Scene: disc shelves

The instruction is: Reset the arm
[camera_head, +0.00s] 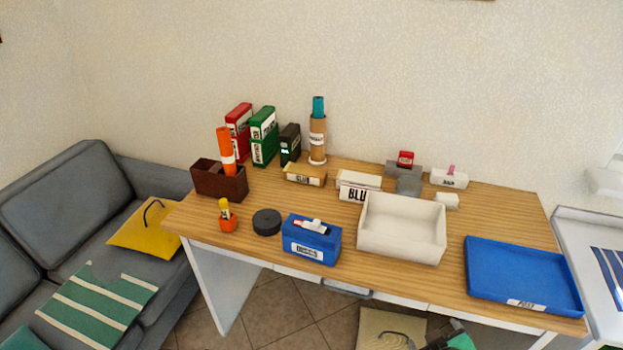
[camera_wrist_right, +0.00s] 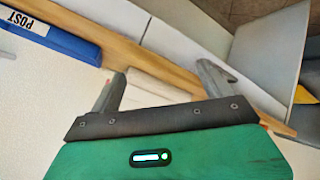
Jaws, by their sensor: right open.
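My right gripper (camera_wrist_right: 162,86) is open in the wrist view, its two grey fingers spread apart with nothing held between them. In the head view only a green part of my right arm (camera_head: 460,341) and a grey finger show at the bottom edge, in front of and below the table's front side. The gripper is clear of the objects on the wooden table (camera_head: 330,213). My left arm and gripper are not in the head view.
On the table are a white open bin (camera_head: 402,254), a blue POST tray (camera_head: 524,270), a blue labelled box (camera_head: 311,244), a black disc (camera_head: 267,222) and upright binders (camera_head: 264,137) at the back. A grey sofa (camera_head: 75,205) stands left. The POST tray also shows in the wrist view (camera_wrist_right: 50,32).

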